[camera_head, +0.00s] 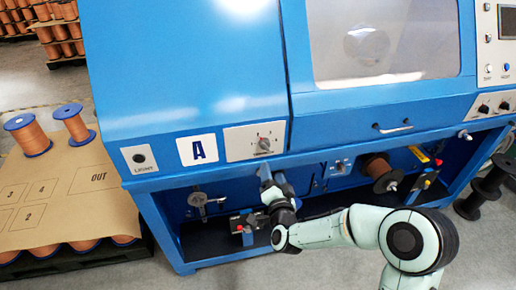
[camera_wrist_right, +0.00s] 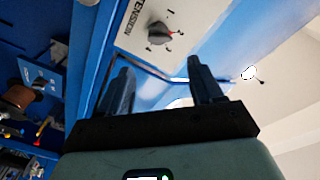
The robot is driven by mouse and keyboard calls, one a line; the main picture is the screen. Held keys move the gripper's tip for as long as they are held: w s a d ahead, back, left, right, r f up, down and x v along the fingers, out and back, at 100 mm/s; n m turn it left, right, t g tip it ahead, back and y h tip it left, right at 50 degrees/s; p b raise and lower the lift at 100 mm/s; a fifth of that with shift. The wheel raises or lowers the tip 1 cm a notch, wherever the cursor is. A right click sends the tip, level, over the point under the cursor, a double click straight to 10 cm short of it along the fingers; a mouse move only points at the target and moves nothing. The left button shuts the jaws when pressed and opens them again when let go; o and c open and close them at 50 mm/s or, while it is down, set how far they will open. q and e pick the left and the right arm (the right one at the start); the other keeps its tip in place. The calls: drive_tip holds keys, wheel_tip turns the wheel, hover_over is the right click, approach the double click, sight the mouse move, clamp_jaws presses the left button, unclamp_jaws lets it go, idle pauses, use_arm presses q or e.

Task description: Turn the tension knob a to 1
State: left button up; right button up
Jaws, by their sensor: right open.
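My right gripper (camera_head: 271,175) is just below the panel in the head view. In the wrist view its two fingers (camera_wrist_right: 158,70) are spread and empty, pointing toward the knob, apart from it. My left gripper is not in view.
A panel marked "LIGHT" (camera_head: 139,158) is at the machine's left. The machine's lower bay holds a copper spool (camera_head: 378,168) and brackets. A cardboard-topped pallet (camera_head: 60,190) with spools stands at the left. A handle (camera_head: 392,127) sticks out below the window.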

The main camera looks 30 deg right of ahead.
sight(266, 149)
drive_tip(key=p+x, duration=0.1)
drive_tip(key=x, duration=1.1)
drive_tip(key=shift+f+p, duration=0.15)
drive_tip(key=shift+p, duration=0.15)
drive_tip(key=shift+c, duration=0.3)
drive_tip(key=c, duration=0.8)
